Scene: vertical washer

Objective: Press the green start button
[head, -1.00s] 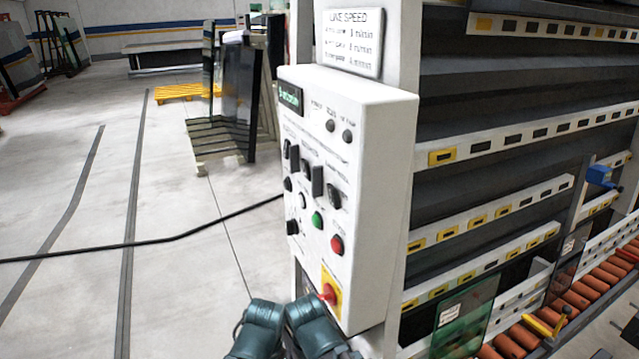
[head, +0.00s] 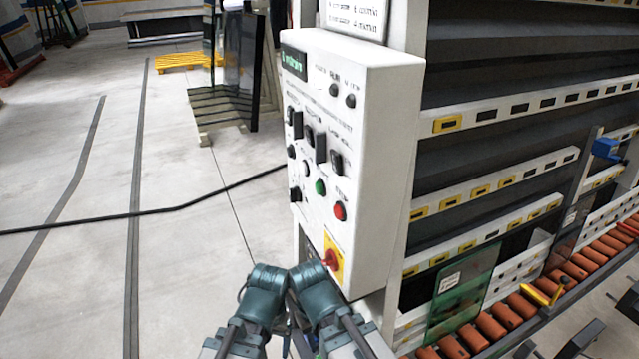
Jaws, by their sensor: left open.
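The green start button (head: 320,187) is a small round green button on the front of the white control box (head: 378,150). A red round button (head: 341,211) sits just right of and below it. My left gripper (head: 291,328) is low in the head view, below the control box, small and partly hidden by my teal arm parts; it is open and apart from the green button. My right arm comes in beside it from the lower right, and its fingers cannot be made out. Nothing covers the green button.
A red rotary switch on a yellow plate (head: 333,259) sits low on the box, close to my arms. The washer frame (head: 480,190) and orange rollers (head: 490,326) lie right. A black cable (head: 150,214) crosses the open floor left.

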